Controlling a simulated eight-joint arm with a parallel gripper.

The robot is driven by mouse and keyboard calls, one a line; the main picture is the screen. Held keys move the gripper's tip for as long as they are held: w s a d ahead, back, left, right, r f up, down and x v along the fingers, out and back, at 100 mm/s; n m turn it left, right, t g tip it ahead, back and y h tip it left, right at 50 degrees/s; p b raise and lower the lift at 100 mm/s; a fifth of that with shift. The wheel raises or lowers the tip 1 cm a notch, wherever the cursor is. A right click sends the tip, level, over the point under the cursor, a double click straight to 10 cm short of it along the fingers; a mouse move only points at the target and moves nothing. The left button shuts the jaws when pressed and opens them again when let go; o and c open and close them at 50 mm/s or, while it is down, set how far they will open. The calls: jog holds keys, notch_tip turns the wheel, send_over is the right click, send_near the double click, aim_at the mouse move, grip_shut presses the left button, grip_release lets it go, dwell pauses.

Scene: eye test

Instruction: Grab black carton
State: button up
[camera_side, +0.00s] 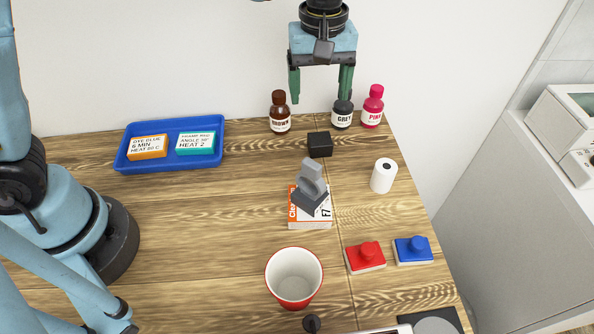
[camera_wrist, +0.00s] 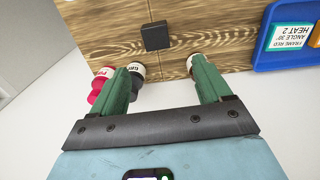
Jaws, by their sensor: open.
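The black carton (camera_side: 320,145) is a small dark box standing on the wooden table, in front of the bottles. It also shows in the wrist view (camera_wrist: 156,36), at the top, beyond the fingertips and roughly between them. My gripper (camera_side: 320,98) is open, with two green fingers pointing down. It hangs above the back of the table, higher than the carton and apart from it. In the wrist view my gripper (camera_wrist: 160,80) has its fingers spread wide with nothing between them.
Brown (camera_side: 280,113), grey (camera_side: 342,113) and pink (camera_side: 373,106) bottles stand behind the carton. A grey figure on a box (camera_side: 311,187) stands in front; a white roll (camera_side: 383,175) is to the right. A blue tray (camera_side: 122,158) lies left. Table between tray and carton is clear.

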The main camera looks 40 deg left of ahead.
aim_at(320, 139)
jog(key=f, duration=1.2)
jog(key=shift+d+f, duration=0.15)
jog(key=shift+d, duration=0.25)
jog(key=c, duration=1)
